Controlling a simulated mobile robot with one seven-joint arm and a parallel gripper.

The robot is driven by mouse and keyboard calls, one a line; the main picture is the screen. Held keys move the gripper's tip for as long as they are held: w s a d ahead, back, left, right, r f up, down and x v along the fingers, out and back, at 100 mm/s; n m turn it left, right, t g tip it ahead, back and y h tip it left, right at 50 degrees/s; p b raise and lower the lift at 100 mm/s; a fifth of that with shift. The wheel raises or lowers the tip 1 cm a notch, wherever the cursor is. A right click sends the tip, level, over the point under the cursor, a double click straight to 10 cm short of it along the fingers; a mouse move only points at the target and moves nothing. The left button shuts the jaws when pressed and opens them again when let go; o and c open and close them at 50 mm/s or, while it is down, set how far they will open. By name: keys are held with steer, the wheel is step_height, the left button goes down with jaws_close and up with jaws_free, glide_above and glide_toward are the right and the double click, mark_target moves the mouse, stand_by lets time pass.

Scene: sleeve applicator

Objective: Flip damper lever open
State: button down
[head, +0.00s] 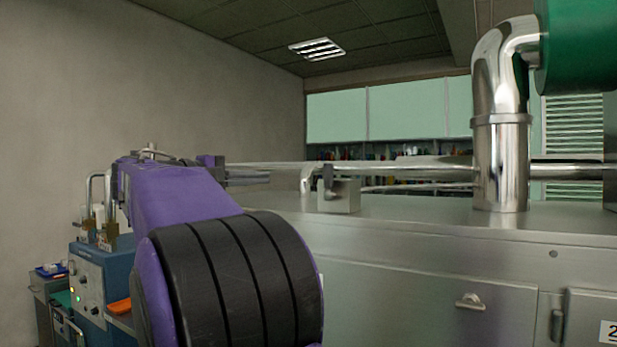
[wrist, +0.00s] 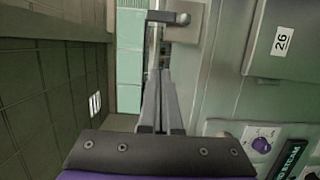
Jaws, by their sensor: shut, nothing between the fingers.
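My gripper (head: 268,175) reaches rightward from the purple arm, its thin fingers level above the steel cabinet top. In the wrist view the two grey fingers (wrist: 165,73) lie together, shut with nothing between them. A dark upright piece that looks like the damper lever (head: 328,181) stands at a small metal block on the cabinet top, right of my fingertips and apart from them in the picture. In the wrist view a dark bar with a rounded end (wrist: 166,17) lies beyond the fingertips; it may be the same lever. Its exact setting is unclear.
The steel cabinet (head: 420,285) fills the right side. A shiny vertical pipe (head: 500,165) rises from its top, and a horizontal pipe (head: 420,168) runs behind the block. A blue control box (head: 90,285) stands at left.

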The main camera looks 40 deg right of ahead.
mark_target(329, 182)
steer(key=s+d+p, duration=0.1)
steer(key=s+d, duration=0.1)
steer(key=d, duration=0.9)
steer(key=shift+d, duration=0.2)
